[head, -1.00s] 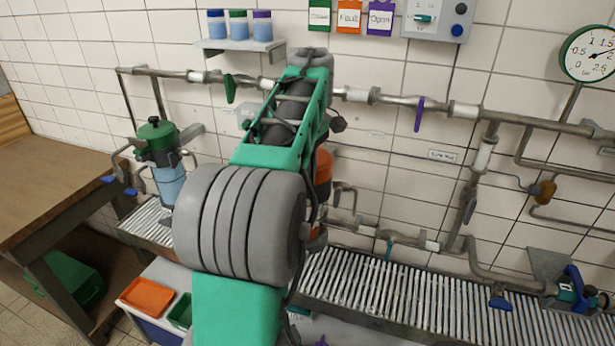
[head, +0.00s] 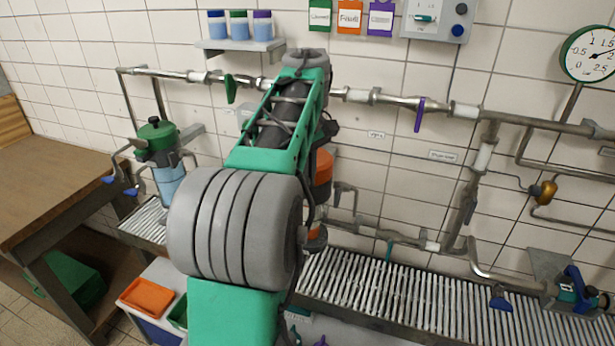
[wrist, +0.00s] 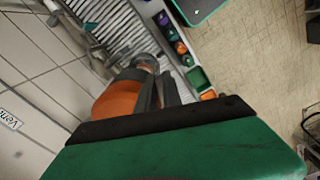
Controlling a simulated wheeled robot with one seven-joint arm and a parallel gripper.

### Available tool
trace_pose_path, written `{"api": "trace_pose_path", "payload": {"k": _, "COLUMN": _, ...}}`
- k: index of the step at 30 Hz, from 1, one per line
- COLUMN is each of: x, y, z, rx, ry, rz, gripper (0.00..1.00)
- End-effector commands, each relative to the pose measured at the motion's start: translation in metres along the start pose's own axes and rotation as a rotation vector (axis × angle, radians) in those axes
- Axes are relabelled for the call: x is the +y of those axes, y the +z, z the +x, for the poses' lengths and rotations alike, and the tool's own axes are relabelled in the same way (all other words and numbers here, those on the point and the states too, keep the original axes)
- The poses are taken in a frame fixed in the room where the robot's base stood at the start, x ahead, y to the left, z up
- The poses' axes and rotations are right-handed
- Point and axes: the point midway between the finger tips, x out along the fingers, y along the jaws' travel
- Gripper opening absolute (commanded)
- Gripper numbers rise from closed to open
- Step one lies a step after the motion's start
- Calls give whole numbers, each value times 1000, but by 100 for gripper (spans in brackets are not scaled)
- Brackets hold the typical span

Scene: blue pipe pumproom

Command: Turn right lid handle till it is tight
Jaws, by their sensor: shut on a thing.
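The right filter housing has an orange lid (head: 322,168), partly hidden behind my arm in the head view. In the wrist view the orange lid (wrist: 116,101) is just left of my gripper (wrist: 157,84). The grey fingers are close together at the lid, shut on its handle. The handle itself is mostly hidden by the fingers, so its angle is hard to tell. The left housing has a green lid (head: 157,133) over a clear bluish body. My gripper is hidden behind my arm in the head view.
Pipes with a green valve handle (head: 230,88) and a purple one (head: 419,114) run along the tiled wall. A slatted grate (head: 400,295) lies below. A wooden bench (head: 50,190) stands at left, with an orange tray (head: 147,297) in front.

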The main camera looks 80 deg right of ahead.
Motion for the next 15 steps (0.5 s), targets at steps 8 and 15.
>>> {"api": "trace_pose_path", "payload": {"k": 8, "x": -7, "y": -1, "z": 0, "rx": 2, "ry": 1, "rz": 253, "gripper": 0}}
{"api": "trace_pose_path", "payload": {"k": 15, "x": -12, "y": -4, "z": -1, "rx": 2, "ry": 2, "rz": 482, "gripper": 0}}
